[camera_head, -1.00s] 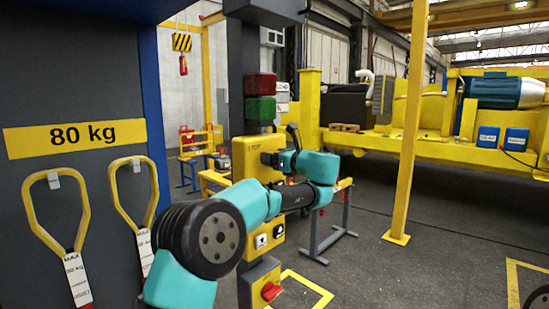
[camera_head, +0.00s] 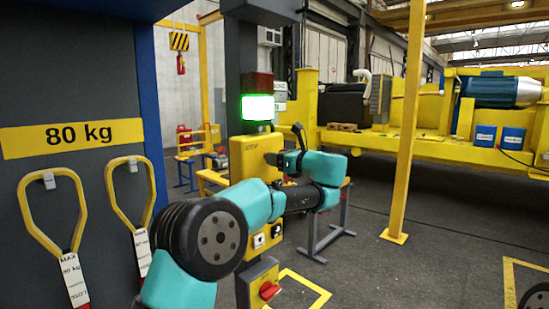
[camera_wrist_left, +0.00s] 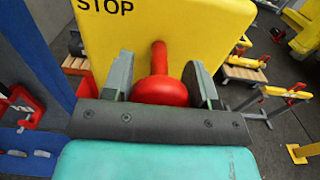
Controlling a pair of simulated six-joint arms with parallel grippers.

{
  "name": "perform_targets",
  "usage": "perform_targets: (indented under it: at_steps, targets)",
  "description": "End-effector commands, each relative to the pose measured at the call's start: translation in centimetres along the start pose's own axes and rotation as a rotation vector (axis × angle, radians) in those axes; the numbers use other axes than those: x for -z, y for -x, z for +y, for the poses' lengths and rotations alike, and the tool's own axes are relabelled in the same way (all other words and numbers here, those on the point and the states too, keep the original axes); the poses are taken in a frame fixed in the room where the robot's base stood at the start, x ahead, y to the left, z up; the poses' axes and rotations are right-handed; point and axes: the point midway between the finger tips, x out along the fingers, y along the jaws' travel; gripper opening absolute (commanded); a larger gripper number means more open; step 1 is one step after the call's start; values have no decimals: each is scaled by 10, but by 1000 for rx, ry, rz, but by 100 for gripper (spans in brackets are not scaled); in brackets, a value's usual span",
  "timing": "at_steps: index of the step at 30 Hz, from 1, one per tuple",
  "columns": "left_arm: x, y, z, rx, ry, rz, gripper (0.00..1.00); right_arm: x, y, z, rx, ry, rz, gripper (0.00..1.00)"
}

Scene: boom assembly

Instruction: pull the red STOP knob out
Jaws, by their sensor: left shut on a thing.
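The red STOP knob (camera_wrist_left: 160,91) shows in the left wrist view, on a red stem that runs into the yellow STOP box (camera_wrist_left: 190,22). My left gripper (camera_wrist_left: 160,82) has its two grey fingers on either side of the knob and is shut on it. In the head view the yellow box (camera_head: 245,157) stands on a dark column, and my left gripper (camera_head: 274,160) reaches its front. The knob is hidden there. A green lamp (camera_head: 257,107) above the box is brightly lit, with a dark red lamp (camera_head: 258,84) over it. My right gripper is not in view.
A red rotary switch (camera_head: 269,290) sits on a box lower down the column. At left, yellow loop handles (camera_head: 128,190) hang on a dark panel with an 80 kg sign (camera_head: 75,138). A yellow post (camera_head: 406,130) stands right, with open floor around it.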

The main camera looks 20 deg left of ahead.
Motion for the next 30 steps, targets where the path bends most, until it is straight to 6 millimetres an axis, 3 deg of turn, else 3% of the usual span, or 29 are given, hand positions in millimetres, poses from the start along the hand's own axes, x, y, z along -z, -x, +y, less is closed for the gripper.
perform_targets:
  at_steps: [4, 5, 12, 23, 30]
  targets:
    - [1, 3, -1, 1, -2, 0, 10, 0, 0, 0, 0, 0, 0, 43]
    - [1, 3, -1, 1, -3, 0, 54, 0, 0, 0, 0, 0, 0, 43]
    - [1, 2, -1, 1, -2, 0, 76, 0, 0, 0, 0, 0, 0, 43]
    - [0, 7, -1, 1, -1, 0, 76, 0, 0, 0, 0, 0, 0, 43]
    - [0, 37, -1, 3, -1, -1, 76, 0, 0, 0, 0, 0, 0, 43]
